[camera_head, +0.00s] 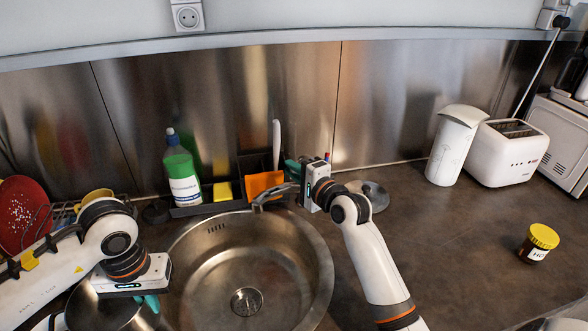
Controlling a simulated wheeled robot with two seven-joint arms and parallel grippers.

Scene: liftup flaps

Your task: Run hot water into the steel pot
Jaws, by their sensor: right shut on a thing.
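The steel pot (100,313) is at the bottom left, left of the sink (297,293), cut off by the frame's lower edge. My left gripper (150,302) is over the pot's right side with a teal fingertip by it; its jaws are mostly hidden. The grey tap (270,194) stands at the back of the sink, its spout over the basin's back edge. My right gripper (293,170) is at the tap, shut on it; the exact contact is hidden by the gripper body. No water stream shows in the sink.
A dish rack with a red plate (22,212) is at left. A round metal lid (372,193), toaster (508,152) and yellow-capped jar (538,243) are at right.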

